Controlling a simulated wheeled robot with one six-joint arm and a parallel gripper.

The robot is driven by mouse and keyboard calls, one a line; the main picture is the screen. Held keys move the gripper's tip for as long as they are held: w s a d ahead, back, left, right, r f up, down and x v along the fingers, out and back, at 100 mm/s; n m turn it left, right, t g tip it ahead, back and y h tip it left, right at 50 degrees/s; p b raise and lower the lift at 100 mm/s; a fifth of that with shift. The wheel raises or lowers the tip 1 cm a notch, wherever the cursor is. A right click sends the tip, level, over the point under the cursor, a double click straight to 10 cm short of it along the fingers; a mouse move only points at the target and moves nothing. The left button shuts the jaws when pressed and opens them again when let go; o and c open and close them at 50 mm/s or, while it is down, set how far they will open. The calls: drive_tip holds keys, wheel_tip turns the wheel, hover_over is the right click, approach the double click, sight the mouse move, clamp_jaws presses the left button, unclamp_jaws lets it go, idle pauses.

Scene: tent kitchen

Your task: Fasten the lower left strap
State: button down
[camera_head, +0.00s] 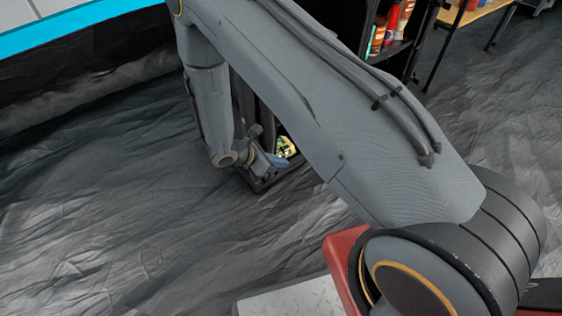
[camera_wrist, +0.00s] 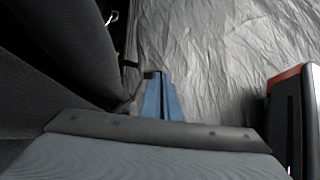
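My gripper (camera_wrist: 161,76) shows in the wrist view as two blue fingers side by side with hardly any gap. A small dark piece (camera_wrist: 149,74), perhaps a strap end, meets the tip of the left finger; I cannot tell whether it is held. A thin dark band (camera_wrist: 130,64) runs left from there to a dark padded bulk (camera_wrist: 58,48). In the head view my gripper (camera_head: 272,162) is small, low beside the foot of a black cabinet (camera_head: 262,183), partly behind my arm. I cannot make out the lower left strap for certain.
A black shelf (camera_head: 398,47) with red and orange containers (camera_head: 379,34) stands behind my arm. A wooden table (camera_head: 470,12) is at the upper right. The wrinkled grey ground sheet (camera_head: 90,215) is clear on the left. A blue-edged tent wall (camera_head: 75,22) is at the upper left.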

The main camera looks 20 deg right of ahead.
drive_tip(key=s+a+r+p, duration=0.4)
drive_tip(key=s+a+r, duration=0.2)
drive_tip(key=a, duration=0.4)
drive_tip(key=shift+s+a+r, duration=0.3)
drive_tip(key=shift+s+a, duration=0.05)
drive_tip(key=shift+a, duration=0.05)
